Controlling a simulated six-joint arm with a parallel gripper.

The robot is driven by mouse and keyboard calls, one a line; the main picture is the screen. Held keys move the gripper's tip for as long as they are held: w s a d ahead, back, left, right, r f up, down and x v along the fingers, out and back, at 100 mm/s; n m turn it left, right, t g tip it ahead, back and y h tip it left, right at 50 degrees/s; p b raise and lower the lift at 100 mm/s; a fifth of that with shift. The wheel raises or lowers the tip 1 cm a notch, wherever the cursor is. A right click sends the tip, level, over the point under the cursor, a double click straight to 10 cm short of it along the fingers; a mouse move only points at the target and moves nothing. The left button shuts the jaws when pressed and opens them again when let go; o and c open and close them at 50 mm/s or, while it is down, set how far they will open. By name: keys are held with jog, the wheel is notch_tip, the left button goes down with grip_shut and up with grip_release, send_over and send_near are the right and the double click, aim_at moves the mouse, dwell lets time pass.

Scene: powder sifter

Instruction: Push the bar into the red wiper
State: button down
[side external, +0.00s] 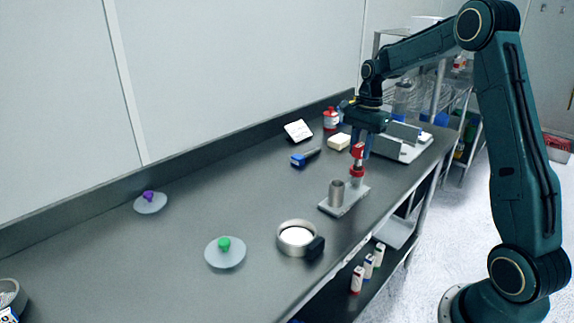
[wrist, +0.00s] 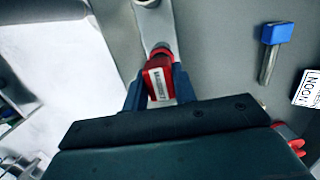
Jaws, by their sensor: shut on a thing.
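My gripper (side external: 361,146) points down over the light plate (side external: 331,209) and is shut on a red piece (wrist: 162,56). A label shows on the red piece, between my two blue fingers, in the wrist view. In the side view the red piece (side external: 357,151) stands upright above a red collar (side external: 357,171), with a grey metal section between them. The collar is at the plate's far end. I cannot tell which red part is the wiper, nor whether the metal section is the bar. A short grey cylinder (side external: 337,193) stands upright at the plate's near end.
A blue-handled tool (side external: 304,158), a cream block (side external: 339,142) and a white card (side external: 298,130) lie behind the plate. A round pan (side external: 297,238) and a disc with a green knob (side external: 225,252) stand nearer.

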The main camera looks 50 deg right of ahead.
jog(key=shift+f, duration=0.1)
jog(key=c, duration=1.1)
grip_release()
jog(key=r, duration=0.6)
jog(key=d+r, duration=0.1)
jog(key=r, duration=0.2)
jog(key=shift+d+r, duration=0.1)
jog(key=shift+r, duration=0.15)
jog(key=shift+w+r, duration=0.1)
jog(key=shift+r, duration=0.5)
jog(key=shift+d+r, duration=0.15)
jog(key=shift+r, duration=0.55)
